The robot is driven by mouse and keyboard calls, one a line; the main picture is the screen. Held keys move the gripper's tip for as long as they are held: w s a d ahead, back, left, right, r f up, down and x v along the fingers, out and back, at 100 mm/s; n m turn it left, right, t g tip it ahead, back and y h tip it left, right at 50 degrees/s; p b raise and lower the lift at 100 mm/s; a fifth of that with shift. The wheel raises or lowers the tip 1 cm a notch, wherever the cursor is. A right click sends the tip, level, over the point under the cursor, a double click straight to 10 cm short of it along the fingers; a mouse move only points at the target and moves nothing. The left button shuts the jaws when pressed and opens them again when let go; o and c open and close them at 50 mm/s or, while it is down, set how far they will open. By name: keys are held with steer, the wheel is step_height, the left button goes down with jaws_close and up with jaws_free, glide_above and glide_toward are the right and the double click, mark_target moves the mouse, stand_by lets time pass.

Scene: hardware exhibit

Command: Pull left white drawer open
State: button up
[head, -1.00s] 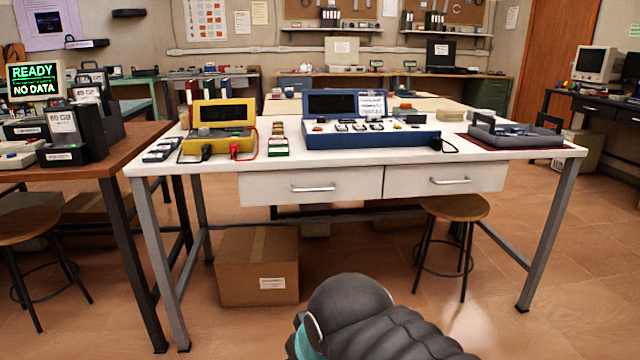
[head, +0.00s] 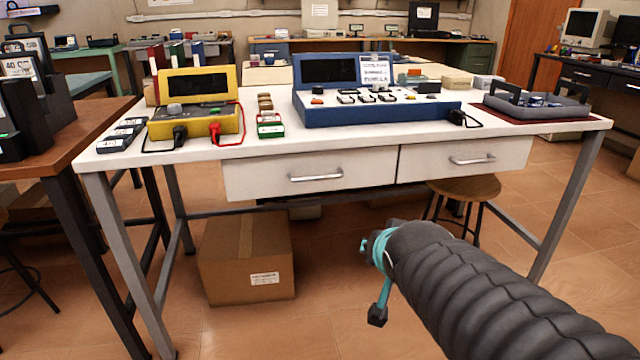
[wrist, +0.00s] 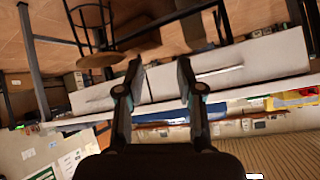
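The left white drawer (head: 262,181) is closed, flush under the white tabletop, with a silver bar handle (head: 315,174) across its front. The right white drawer (head: 420,165) beside it is closed too. My gripper (head: 371,280) is in front of the table and below the drawers, apart from the handle. The wrist view is upside down. There my gripper (wrist: 160,68) has its two fingers spread with nothing between them. The left drawer (wrist: 265,58) and its handle (wrist: 219,72) show to the right of the fingers, beyond them.
A cardboard box (head: 245,260) stands on the floor under the table's left part. A round stool (head: 465,188) stands under the right drawer. A yellow meter (head: 195,120), a blue console (head: 375,110) and a grey tray (head: 535,105) sit on top. The floor in front is clear.

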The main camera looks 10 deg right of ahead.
steer(key=w+d+m+t+b, duration=0.2)
steer(key=w+d+m+t, duration=0.15)
steer(key=w, duration=0.55)
steer(key=m+t+y+b, duration=0.4)
steer(key=t+y+b, duration=0.1)
steer(key=y, duration=0.5)
glide_toward(318, 179)
steer(key=x, duration=1)
steer(key=shift+w+a+b, duration=0.2)
steer(key=shift+w+b, duration=0.15)
jaws_close()
